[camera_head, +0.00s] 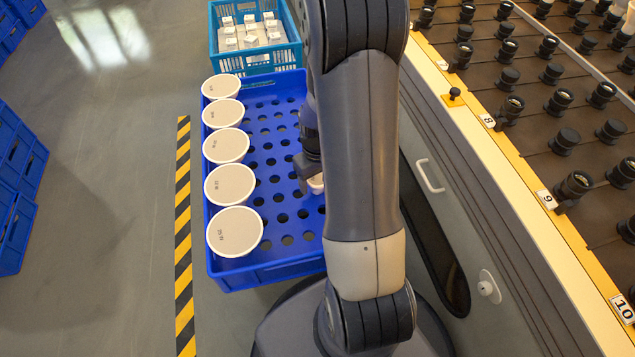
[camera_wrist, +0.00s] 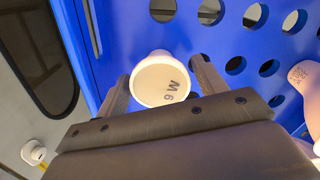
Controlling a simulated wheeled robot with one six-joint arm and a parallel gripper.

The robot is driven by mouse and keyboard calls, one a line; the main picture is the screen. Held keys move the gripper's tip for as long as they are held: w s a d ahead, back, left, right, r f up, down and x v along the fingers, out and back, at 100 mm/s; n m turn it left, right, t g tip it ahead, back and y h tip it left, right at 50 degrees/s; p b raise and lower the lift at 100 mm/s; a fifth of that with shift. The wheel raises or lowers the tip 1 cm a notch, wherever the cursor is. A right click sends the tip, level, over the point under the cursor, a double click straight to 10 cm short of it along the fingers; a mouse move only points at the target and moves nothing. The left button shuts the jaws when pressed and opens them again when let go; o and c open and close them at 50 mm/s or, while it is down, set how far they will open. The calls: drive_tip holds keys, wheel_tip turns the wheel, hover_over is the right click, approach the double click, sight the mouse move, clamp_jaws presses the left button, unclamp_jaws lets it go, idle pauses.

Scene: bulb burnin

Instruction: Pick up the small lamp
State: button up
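The small lamp (camera_wrist: 160,80) is white, with a round pale face marked "9 W", and shows between the fingers of my gripper (camera_wrist: 163,78) in the wrist view. Both fingers appear close to its rim; whether they press on it I cannot tell. In the head view only a bit of the small lamp (camera_head: 316,184) shows, beside my arm, over the right part of the blue crate (camera_head: 224,277). My gripper (camera_head: 306,168) is mostly hidden there by my arm.
A column of several large round white lamps (camera_head: 235,231) stands along the crate's left side. A lighter blue basket (camera_head: 258,61) with small white items is behind. A rack (camera_head: 520,150) with rows of dark sockets is at the right. Striped tape (camera_head: 183,230) marks the floor at the left.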

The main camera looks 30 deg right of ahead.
drive_tip(key=c, duration=0.8)
drive_tip(key=shift+r, duration=0.1)
